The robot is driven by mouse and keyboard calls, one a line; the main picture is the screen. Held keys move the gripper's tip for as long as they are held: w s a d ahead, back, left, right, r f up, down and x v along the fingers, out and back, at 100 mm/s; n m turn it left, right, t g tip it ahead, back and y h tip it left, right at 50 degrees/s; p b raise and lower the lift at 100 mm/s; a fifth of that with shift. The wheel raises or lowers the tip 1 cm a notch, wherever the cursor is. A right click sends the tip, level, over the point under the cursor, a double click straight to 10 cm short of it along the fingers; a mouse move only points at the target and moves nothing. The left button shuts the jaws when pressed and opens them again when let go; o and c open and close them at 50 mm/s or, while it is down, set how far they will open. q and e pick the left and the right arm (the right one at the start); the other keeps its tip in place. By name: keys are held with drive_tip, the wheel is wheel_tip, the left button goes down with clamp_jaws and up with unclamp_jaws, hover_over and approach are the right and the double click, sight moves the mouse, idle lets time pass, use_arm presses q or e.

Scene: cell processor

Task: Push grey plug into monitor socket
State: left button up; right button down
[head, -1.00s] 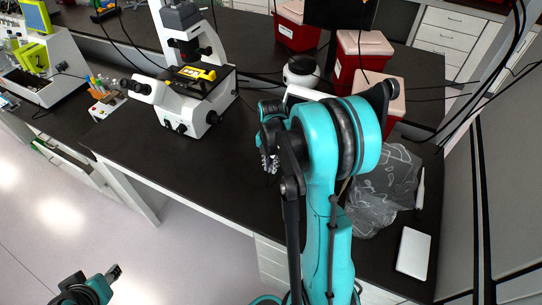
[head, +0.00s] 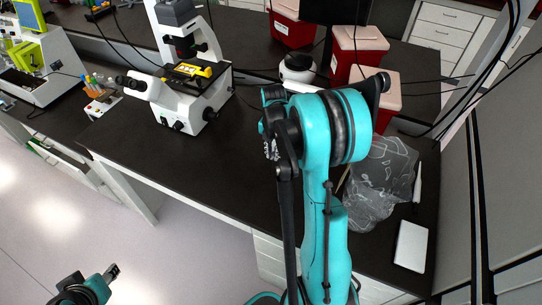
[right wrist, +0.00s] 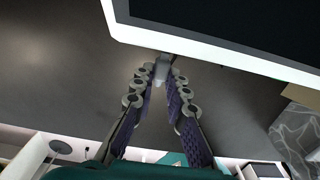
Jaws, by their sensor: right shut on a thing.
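A small grey plug (right wrist: 162,73) is between the fingertips of my right gripper (right wrist: 163,76) in the right wrist view. The fingers are shut on it. The plug's far end is at the lower white edge of the monitor (right wrist: 185,38), which has a dark screen. The socket is hidden, and I cannot tell whether the plug is inside it. In the head view my right gripper (head: 270,146) is mostly hidden by my teal arm. My left gripper (head: 112,273) is at the lower left over the floor, away from the bench, its opening unclear.
A white microscope (head: 185,95) stands left on the black bench (head: 230,150). Red bins with white lids (head: 373,88) stand behind my right arm. A crumpled clear bag (head: 380,185) and a white flat box (head: 411,246) lie to the right. Black cables hang at the upper right.

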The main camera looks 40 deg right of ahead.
idle(0.3)
drive_tip(key=shift+w+d, duration=0.1)
drive_tip(key=shift+d, duration=0.2)
drive_tip(key=shift+w+d, duration=0.2)
drive_tip(key=shift+d, duration=0.1)
drive_tip(key=c, duration=1.4)
unclamp_jaws()
drive_tip(key=shift+c, duration=0.2)
drive_tip(key=shift+r, duration=0.1)
wheel_tip(320, 180, up, 12)
